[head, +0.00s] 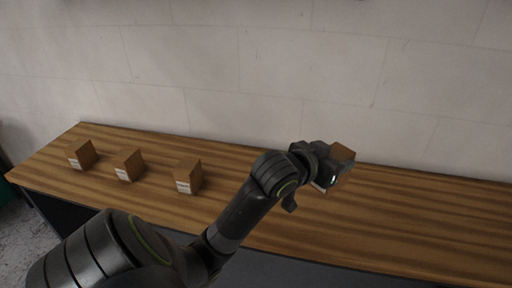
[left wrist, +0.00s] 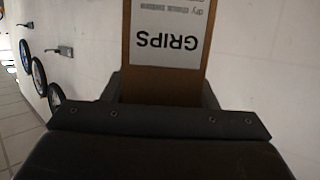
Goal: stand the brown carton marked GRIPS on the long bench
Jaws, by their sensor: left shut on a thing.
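The brown carton marked GRIPS (left wrist: 167,75) is in my left gripper; its white label reads upside down in the left wrist view. In the head view the carton (head: 343,154) shows partly behind my left gripper (head: 328,174), which is shut on it. The carton is over the right half of the long wooden bench (head: 430,210). I cannot tell whether its base touches the bench top. My right gripper is not in view.
Three brown cartons with white labels stand on the left half of the bench: one at the far left (head: 82,155), one in the middle (head: 129,165) and one nearer (head: 188,176). A pale wall (head: 300,60) runs behind. The bench's right end is clear.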

